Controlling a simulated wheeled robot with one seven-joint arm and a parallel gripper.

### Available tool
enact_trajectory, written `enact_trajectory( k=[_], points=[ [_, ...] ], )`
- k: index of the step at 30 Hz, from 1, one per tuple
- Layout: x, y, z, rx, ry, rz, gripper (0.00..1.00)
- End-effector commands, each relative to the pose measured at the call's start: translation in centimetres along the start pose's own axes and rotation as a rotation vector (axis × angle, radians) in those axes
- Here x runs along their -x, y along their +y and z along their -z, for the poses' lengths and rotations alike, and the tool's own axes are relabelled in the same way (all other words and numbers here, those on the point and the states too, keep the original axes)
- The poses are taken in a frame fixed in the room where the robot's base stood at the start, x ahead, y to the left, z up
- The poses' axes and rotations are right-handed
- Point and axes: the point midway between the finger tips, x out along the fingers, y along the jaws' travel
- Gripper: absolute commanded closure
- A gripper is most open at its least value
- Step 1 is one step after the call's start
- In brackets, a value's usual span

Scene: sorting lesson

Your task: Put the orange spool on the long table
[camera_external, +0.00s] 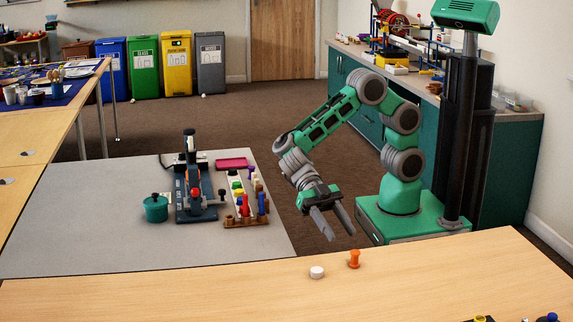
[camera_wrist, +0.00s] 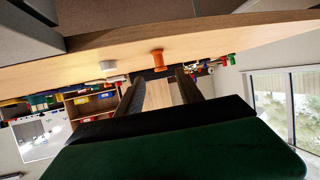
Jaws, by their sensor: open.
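The orange spool (camera_external: 354,259) stands upright on the light wooden table (camera_external: 200,300) in the foreground, near its far edge. In the wrist view the picture is tilted over, and the orange spool (camera_wrist: 158,60) shows ahead, between the lines of the two fingers. My gripper (camera_external: 338,234) is open and empty, pointing down and toward the foreground table, apart from the spool. Its two dark fingers also show in the wrist view (camera_wrist: 160,75). I cannot tell for sure which table is the long table.
A white round piece (camera_external: 317,272) sits just left of the spool; it also shows in the wrist view (camera_wrist: 107,66). A grey-topped table (camera_external: 110,225) holds a teal pot (camera_external: 156,208), a dark device (camera_external: 195,190) and a peg rack (camera_external: 245,220). The foreground table's middle is clear.

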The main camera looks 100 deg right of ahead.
Motion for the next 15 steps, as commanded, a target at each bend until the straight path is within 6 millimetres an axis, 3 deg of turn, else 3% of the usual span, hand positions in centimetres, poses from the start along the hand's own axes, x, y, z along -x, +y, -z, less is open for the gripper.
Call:
enact_trajectory(
  k=[4, 11, 14, 15],
  points=[
    [2.6, 0.1, 0.1, 0.0, 0.001, -0.002, 0.56],
    [3.7, 0.2, -0.5, -0.034, -0.042, -0.025, 0.56],
    [5.5, 0.8, -2.8, -0.189, -0.205, -0.138, 0.56],
    [7.1, 0.8, -4.4, -0.293, -0.295, -0.217, 0.56]
  ],
)
